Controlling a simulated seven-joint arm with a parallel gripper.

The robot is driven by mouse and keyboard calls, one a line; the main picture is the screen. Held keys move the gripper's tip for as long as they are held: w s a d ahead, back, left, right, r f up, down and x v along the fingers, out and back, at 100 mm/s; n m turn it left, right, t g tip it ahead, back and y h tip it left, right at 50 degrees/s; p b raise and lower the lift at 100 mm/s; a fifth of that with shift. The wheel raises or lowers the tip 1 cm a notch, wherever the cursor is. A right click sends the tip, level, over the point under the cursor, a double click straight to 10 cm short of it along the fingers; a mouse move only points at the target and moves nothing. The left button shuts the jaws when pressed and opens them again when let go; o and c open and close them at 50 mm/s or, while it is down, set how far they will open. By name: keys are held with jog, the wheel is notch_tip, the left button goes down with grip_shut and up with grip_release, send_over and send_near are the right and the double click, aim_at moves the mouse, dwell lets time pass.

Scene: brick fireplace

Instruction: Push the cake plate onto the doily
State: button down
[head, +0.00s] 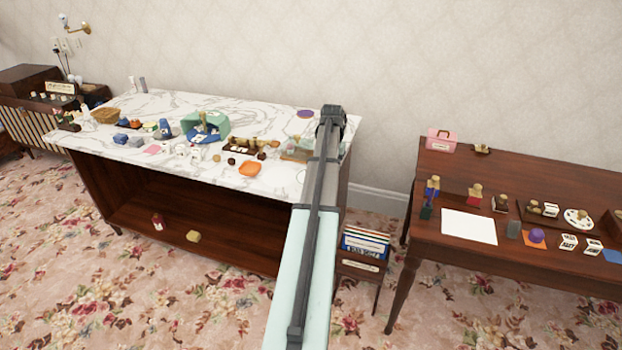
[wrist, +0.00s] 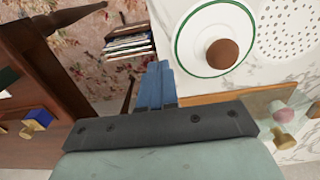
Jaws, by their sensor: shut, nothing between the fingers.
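In the wrist view, a white cake plate (wrist: 190,60) with a green ring near its rim carries a round brown cake (wrist: 222,54) in its middle. A white doily (wrist: 262,42) with rows of small holes lies to the right of the plate, with its far part cut off by the picture edge. My gripper (wrist: 156,68) is shut and empty, its blue fingers just left of the plate's rim. I cannot tell whether they touch it.
The marble-topped table (head: 125,102) holds many small objects left of my arm, including an orange dish (head: 250,169) and a green bin (head: 213,121). A rack of folders (head: 365,243) stands between it and the dark wooden desk (head: 433,238) on the right.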

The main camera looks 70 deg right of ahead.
aim_at(299, 176)
jog(key=shift+f, duration=1.9)
jog(key=shift+w, duration=0.3)
jog(key=shift+w+a, duration=0.15)
jog(key=shift+w, duration=3)
jog(key=shift+w+a, duration=0.1)
jog(key=shift+w, duration=0.4)
jog(key=shift+w+a, duration=0.2)
jog(key=shift+w, duration=2)
jog(key=shift+s, duration=0.45)
jog(key=shift+r, duration=0.1)
